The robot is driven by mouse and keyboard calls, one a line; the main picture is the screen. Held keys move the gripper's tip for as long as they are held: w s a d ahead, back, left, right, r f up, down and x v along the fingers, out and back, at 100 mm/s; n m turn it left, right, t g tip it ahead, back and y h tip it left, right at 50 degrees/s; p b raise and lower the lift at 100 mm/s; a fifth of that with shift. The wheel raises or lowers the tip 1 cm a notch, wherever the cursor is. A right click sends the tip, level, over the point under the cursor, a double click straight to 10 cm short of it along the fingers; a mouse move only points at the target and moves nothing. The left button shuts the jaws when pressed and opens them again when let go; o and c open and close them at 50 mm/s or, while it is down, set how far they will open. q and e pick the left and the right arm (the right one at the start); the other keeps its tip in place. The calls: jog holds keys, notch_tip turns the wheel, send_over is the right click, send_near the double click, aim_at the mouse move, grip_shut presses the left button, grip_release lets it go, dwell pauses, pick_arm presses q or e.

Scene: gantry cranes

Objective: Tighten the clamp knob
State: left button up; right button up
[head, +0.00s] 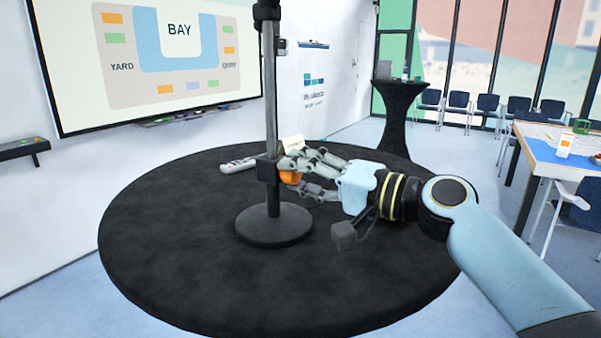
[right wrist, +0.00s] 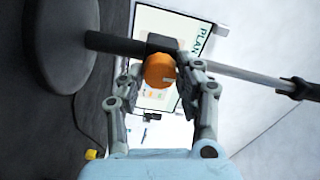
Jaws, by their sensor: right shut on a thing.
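The orange clamp knob (head: 290,177) sits on the side of a dark clamp block (head: 267,170) on an upright stand (head: 269,120) with a round black foot (head: 273,228). My right gripper (head: 288,174) reaches in from the right and is shut on the knob, partly hiding it in the head view. In the right wrist view the knob (right wrist: 160,70) lies between the two fingertips (right wrist: 158,75), with the clamp block (right wrist: 160,43) just behind it. My left gripper is not in view.
The stand is on a round black table or platform (head: 170,260). A wall screen (head: 150,95) is at the back left. A table (head: 550,150) and chairs are at right.

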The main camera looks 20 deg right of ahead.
jog(key=o, duration=1.2)
jog(key=shift+c, duration=0.2)
jog(key=v, duration=1.2)
jog(key=shift+d, duration=0.1)
